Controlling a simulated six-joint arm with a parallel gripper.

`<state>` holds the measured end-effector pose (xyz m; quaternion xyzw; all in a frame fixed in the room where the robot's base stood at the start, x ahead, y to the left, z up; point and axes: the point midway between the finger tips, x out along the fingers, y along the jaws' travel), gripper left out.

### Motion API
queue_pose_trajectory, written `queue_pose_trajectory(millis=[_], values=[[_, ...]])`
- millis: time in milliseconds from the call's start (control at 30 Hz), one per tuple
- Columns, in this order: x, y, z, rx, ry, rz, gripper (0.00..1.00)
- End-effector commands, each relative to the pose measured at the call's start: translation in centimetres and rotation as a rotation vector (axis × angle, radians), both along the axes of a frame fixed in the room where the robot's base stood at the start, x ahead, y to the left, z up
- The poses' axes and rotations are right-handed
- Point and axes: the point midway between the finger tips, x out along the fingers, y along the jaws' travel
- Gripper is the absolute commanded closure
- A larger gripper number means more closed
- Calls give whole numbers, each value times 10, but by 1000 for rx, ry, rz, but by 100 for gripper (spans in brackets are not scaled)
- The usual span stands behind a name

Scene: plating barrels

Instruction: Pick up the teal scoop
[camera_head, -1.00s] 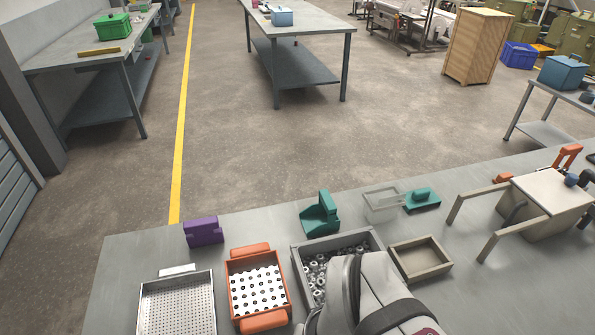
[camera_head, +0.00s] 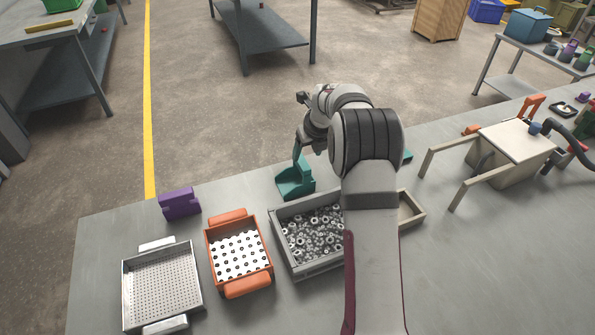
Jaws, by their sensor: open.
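The teal scoop (camera_head: 294,183) stands on the table behind the grey bin of metal parts, its handle rising at its right side. My gripper (camera_head: 300,142) is above and just behind the scoop, at the end of my arm, which reaches up from the lower right. The gripper is open and looks empty. One finger overlaps the top of the scoop's handle in this view; I cannot tell whether it touches. The fingertips are small and partly hidden.
The grey bin (camera_head: 319,264) of metal parts is in front of the scoop. An orange-handled tray (camera_head: 264,287), a perforated metal tray (camera_head: 127,298) and a purple block (camera_head: 179,204) lie to the left. A beige tray (camera_head: 417,218) is partly hidden by my arm. A cream box with rails (camera_head: 515,140) is at right.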

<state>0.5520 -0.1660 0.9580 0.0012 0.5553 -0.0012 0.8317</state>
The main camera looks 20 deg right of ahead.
Motion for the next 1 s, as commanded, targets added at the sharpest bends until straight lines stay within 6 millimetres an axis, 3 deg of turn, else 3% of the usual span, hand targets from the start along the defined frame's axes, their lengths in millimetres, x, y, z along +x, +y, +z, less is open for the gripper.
queue_pose_trajectory(millis=[400, 667, 1000], values=[[31, 4, -62, 0, 1, 3, 32], [33, 4, -66, 0, -1, 3, 32], [32, 4, -65, 0, 0, 3, 94]])
